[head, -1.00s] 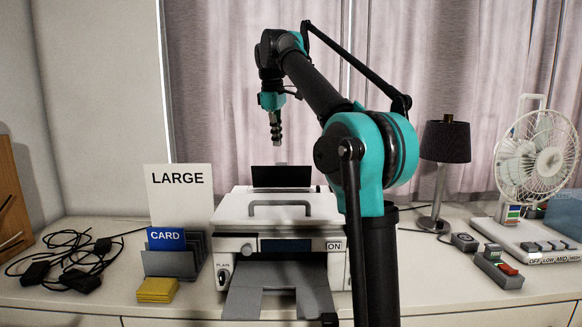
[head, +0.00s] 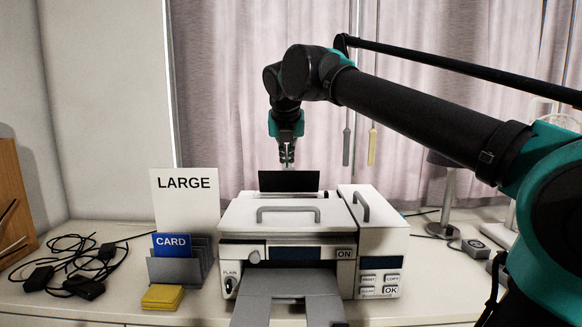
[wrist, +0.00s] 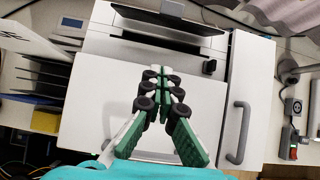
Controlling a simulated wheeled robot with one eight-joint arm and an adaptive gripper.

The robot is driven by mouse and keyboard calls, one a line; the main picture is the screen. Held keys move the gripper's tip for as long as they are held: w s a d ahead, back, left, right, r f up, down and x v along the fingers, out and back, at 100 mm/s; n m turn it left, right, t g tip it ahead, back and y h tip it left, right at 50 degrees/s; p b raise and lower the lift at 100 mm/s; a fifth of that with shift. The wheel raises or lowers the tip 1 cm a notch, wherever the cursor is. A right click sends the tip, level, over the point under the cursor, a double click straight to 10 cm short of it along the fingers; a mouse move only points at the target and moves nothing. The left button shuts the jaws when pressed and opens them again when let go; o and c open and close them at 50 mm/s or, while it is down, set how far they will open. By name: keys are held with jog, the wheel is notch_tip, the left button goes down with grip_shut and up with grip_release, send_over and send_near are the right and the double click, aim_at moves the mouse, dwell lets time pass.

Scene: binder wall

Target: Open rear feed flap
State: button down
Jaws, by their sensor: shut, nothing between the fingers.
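The white printer (head: 284,217) stands on the counter. A dark flap-like panel (head: 289,181) rises at its rear edge; in the wrist view this panel (wrist: 170,17) lies at the top, behind a slot (wrist: 150,47). I cannot tell how far the flap is tilted. My gripper (head: 287,162) points down just above the panel in the head view. In the wrist view my gripper (wrist: 160,72) shows over the printer's white lid (wrist: 90,110), short of the slot. Its fingers are together and hold nothing. No contact with the flap is visible.
A side unit with a handle (head: 361,207) stands right of the printer. The LARGE sheet (head: 187,205), CARD holder (head: 172,245) and yellow stack (head: 162,297) are to its left. Cables (head: 70,265) lie farther left. A lamp (head: 446,195) stands right. The printer's front tray (head: 288,290) extends forward.

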aim_at(287, 171)
jog(key=x, duration=0.9)
jog(key=shift+w+f, duration=0.1)
jog(key=shift+f, duration=0.05)
jog(key=w, duration=0.1)
jog(key=w+r, duration=0.1)
jog(key=w, duration=0.1)
jog(key=shift+w+r, duration=0.25)
jog(key=shift+w, duration=0.15)
jog(key=shift+a, duration=0.15)
